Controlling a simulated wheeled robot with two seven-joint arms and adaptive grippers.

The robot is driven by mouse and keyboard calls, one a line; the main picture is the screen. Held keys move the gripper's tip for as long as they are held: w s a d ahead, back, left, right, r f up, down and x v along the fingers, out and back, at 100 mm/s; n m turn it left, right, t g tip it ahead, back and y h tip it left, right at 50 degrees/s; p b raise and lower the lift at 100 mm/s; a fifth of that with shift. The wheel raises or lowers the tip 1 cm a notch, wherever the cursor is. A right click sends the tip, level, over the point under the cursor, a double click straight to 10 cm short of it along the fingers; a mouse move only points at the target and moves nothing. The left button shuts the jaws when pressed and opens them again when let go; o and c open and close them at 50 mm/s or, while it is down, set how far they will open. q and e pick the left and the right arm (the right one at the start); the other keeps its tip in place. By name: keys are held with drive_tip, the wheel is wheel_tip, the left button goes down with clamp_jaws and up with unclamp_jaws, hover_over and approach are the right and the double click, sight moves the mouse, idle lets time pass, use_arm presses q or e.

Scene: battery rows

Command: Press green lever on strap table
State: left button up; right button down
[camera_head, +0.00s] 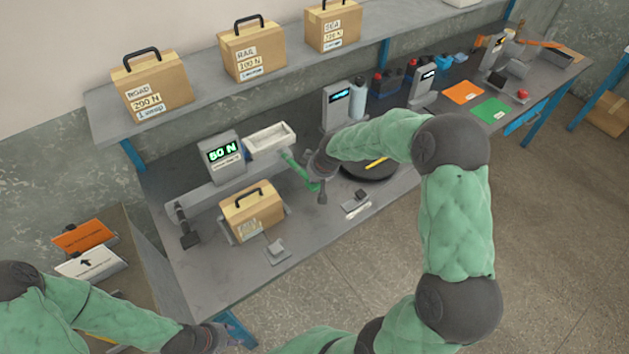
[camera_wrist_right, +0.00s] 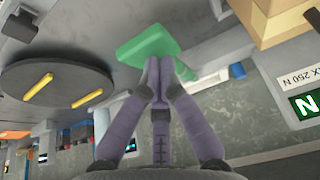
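The green lever (camera_head: 301,172) slopes down from beside the white tray on the strap table, and its broad green end (camera_wrist_right: 148,45) shows in the right wrist view. My right gripper (camera_head: 322,188) is at the lever's lower end, partly hidden by its own arm. In the right wrist view my right gripper's fingers (camera_wrist_right: 157,68) are drawn together, with the tips at the green end; they seem to touch it, not wrap it. My left gripper (camera_head: 215,338) is low at the bottom edge, away from the lever; its fingers are unclear.
A display (camera_head: 222,151) glows green, seemingly reading 80 N. A handled box (camera_head: 252,211) sits in front of it. The white tray (camera_head: 270,139) is behind the lever, and a dark turntable (camera_head: 368,168) is to its right. Labelled boxes (camera_head: 152,88) stand on the shelf.

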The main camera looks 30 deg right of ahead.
sight(318, 188)
drive_tip(key=shift+t, duration=0.3)
drive_tip(key=f+b, duration=0.2)
drive_tip(key=s+f+b, duration=0.1)
drive_tip(key=f+b, duration=0.1)
drive_tip(key=f, duration=0.1)
drive_tip(key=shift+s, duration=0.15)
use_arm(q)
drive_tip(key=f, duration=0.5)
drive_tip(key=shift+s, duration=0.2)
use_arm(e)
drive_tip(key=shift+s+f, duration=0.25)
drive_tip(key=shift+s+a+f, duration=0.1)
drive_tip(key=shift+f, duration=0.05)
drive_tip(key=r, duration=0.1)
drive_tip(key=r+p, duration=0.1)
drive_tip(key=r, duration=0.1)
drive_tip(key=r+p, duration=0.1)
drive_tip(key=r, duration=0.1)
drive_tip(key=shift+w, duration=0.35)
use_arm(q)
drive_tip(key=shift+s+r+p, duration=0.25)
drive_tip(key=shift+r+p, duration=0.35)
drive_tip(key=shift+r, duration=0.6)
drive_tip(key=shift+s+r+p, duration=0.25)
drive_tip(key=shift+r+p, duration=0.35)
drive_tip(key=shift+r, duration=0.55)
use_arm(e)
drive_tip(key=v, duration=1)
drive_tip(key=shift+s, duration=0.2)
drive_tip(key=shift+f, duration=0.1)
